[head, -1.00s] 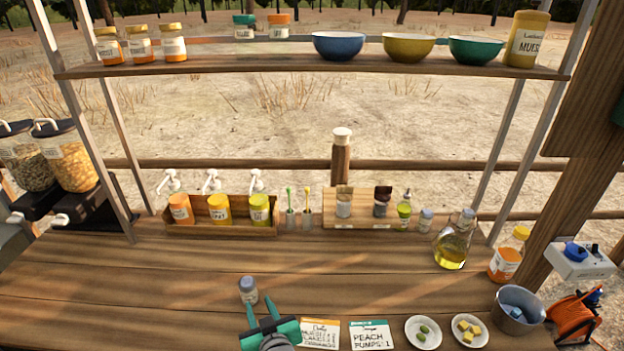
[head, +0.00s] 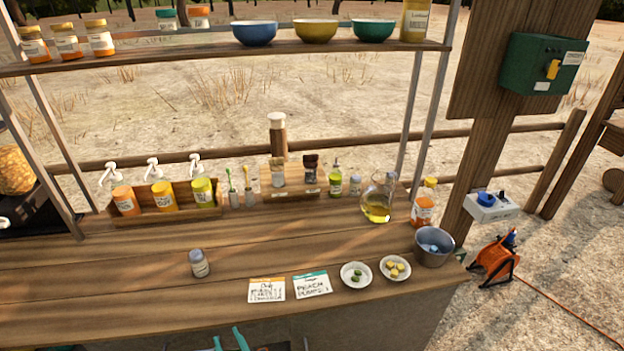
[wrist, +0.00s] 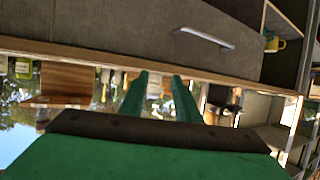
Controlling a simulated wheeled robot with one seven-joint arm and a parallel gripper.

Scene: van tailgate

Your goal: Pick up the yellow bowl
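The yellow bowl (head: 315,31) stands upright on the upper wooden shelf, between a blue bowl (head: 254,33) and a green bowl (head: 372,31). My gripper (head: 229,341) shows only in part at the bottom edge of the head view, low in front of the counter and far from the bowl. Its two green fingers, also seen in the wrist view (wrist: 159,80), stand apart with nothing between them. The bowl is not visible in the wrist view.
The upper shelf (head: 180,54) also holds several jars at left and a yellow container (head: 416,20) right of the green bowl. The counter (head: 130,265) below carries pump bottles, a glass oil bottle (head: 378,198), small plates, cards and a metal pot (head: 434,246). A drawer (wrist: 140,25) shows in the wrist view.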

